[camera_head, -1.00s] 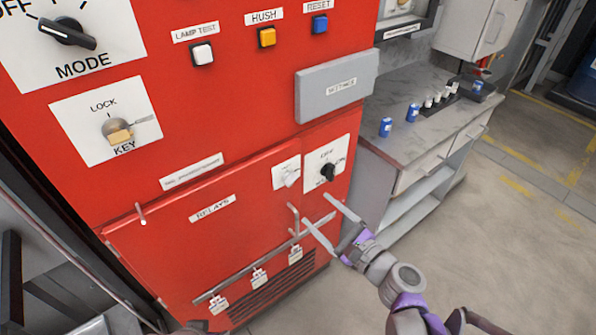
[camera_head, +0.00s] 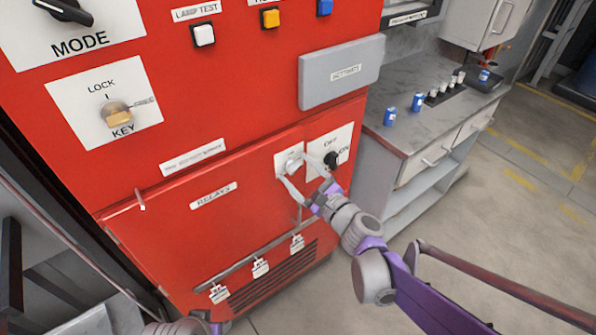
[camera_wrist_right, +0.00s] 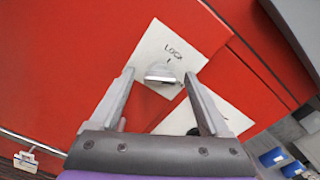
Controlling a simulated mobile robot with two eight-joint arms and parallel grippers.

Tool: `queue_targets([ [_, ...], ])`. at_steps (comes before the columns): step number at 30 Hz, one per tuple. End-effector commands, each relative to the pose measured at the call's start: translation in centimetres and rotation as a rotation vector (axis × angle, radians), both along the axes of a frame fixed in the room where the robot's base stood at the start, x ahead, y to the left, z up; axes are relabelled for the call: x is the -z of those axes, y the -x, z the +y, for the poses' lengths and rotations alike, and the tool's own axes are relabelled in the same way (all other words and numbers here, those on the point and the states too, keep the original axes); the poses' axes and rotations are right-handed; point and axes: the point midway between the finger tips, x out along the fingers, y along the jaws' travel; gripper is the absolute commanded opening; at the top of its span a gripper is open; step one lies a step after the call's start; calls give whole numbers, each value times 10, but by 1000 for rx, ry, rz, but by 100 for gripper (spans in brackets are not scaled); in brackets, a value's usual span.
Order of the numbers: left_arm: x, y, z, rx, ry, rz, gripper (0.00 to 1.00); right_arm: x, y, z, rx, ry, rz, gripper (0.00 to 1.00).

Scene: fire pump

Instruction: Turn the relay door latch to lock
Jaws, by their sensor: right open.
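The relay door latch (camera_head: 292,163) is a small silver knob on a white plate at the upper right of the red relay door (camera_head: 185,235). In the right wrist view the latch (camera_wrist_right: 161,73) sits below the word LOCK and a short mark; its grip lies roughly crosswise to that mark. My right gripper (camera_head: 295,167) is open at the latch. In the wrist view its two fingertips (camera_wrist_right: 159,74) stand on either side of the knob, with gaps on both sides. My left gripper does not show; only part of my left arm is at the bottom edge.
A black OFF/ON switch (camera_head: 331,160) is right beside the latch, close to my right fingers. A grey box (camera_head: 341,72) juts out above. A workbench (camera_head: 425,120) with blue cans stands at the right.

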Motion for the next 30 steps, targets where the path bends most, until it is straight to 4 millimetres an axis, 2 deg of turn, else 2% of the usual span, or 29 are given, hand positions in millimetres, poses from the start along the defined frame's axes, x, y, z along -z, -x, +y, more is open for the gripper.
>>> queue_targets([
  [5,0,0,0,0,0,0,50,0,0,0,0,0,0,80],
  [18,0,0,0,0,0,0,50,0,0,0,0,0,0,3],
  [19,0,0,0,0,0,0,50,0,0,0,0,0,0,0],
  [30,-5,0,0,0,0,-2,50,-1,0,0,-1,46,-35,0],
])
